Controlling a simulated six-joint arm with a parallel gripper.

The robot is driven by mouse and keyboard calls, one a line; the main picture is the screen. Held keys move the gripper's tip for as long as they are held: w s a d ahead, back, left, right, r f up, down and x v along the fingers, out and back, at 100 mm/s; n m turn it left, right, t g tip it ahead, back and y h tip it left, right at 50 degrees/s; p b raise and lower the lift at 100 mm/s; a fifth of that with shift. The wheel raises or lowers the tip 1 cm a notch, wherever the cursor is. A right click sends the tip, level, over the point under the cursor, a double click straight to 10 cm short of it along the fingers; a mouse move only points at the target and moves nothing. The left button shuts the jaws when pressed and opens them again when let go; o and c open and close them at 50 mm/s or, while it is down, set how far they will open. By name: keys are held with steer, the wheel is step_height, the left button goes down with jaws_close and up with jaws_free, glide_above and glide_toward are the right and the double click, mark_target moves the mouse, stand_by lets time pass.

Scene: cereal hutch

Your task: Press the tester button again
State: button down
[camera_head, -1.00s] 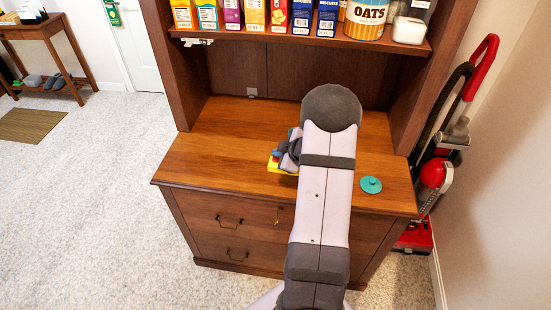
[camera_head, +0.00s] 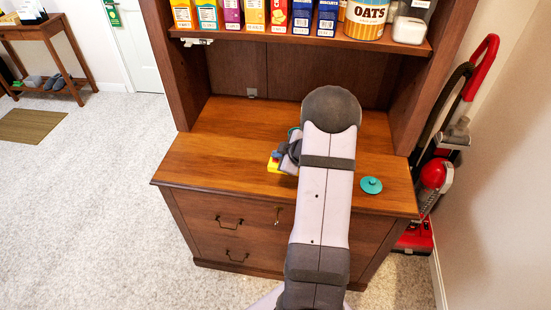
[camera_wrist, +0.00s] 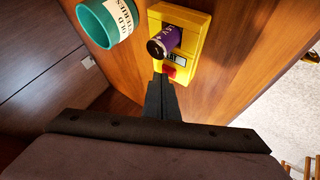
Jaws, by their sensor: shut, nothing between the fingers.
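The yellow tester (camera_wrist: 189,45) lies on the wooden counter, with a dark purple battery (camera_wrist: 164,43) on it. Its red button (camera_wrist: 170,71) is at the end nearest my gripper. My gripper (camera_wrist: 163,78) is shut and empty, its fingertips right at the button; I cannot tell whether they touch or press it. In the head view, the tester (camera_head: 274,167) is partly hidden by my gripper and arm. A teal cup (camera_wrist: 95,29) with an old-batteries label stands beside the tester, at left in the wrist view.
A round teal lid (camera_head: 371,185) lies on the counter (camera_head: 225,150) right of my arm. A shelf above the counter holds cereal boxes (camera_head: 255,15) and an oats canister (camera_head: 366,18). The counter's left part is clear.

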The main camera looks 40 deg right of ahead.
mark_target(277, 161)
steer(key=shift+r, duration=0.15)
steer(key=shift+r+p, duration=0.7)
steer(key=shift+p, duration=0.2)
step_height(277, 161, up, 5)
steer(key=p, duration=0.5)
stand_by(0.5)
